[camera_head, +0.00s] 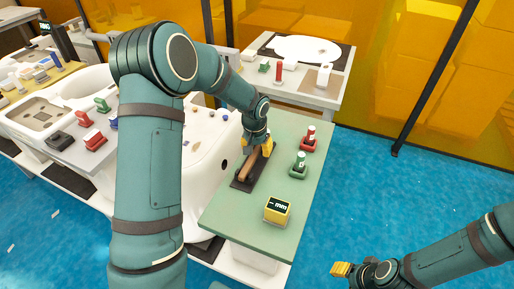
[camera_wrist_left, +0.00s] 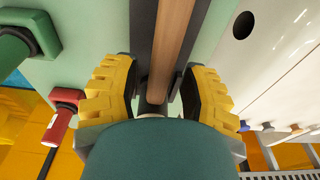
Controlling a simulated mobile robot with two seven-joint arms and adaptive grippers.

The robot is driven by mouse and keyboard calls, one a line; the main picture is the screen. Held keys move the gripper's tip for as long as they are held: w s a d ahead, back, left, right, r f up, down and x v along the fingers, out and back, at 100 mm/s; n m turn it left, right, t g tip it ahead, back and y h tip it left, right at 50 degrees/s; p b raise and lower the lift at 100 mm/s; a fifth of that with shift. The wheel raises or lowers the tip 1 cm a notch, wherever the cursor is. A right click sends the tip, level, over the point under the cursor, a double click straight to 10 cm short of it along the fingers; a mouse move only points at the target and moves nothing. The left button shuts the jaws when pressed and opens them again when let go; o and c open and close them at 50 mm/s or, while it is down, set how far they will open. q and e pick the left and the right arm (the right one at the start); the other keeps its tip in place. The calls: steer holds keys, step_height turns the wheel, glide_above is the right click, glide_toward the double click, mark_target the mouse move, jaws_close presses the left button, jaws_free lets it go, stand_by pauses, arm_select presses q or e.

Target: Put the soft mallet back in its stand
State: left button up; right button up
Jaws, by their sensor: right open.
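The mallet's wooden handle (camera_head: 250,164) lies along a dark narrow base (camera_head: 237,185) on the green table top. In the left wrist view the handle (camera_wrist_left: 173,40) runs between my fingers. My left gripper (camera_head: 258,148) is at the far end of the handle. In the wrist view its yellow fingers (camera_wrist_left: 165,100) are apart, one on each side of the handle, with gaps showing. The mallet's head is not clearly visible. My right gripper (camera_head: 341,269) is over the blue floor, away from the table, and holds nothing visible.
On the green table (camera_head: 225,215) stand a yellow box with a display (camera_head: 277,210), a green holder (camera_head: 298,166) and a red holder (camera_head: 308,140). A white toilet body (camera_head: 205,150) is to the left. A second table (camera_head: 330,95) stands behind.

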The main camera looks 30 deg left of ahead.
arm_select(q)
step_height(320, 180, up, 12)
steer(key=s, duration=0.1)
steer(key=shift+s, duration=0.35)
stand_by(0.5)
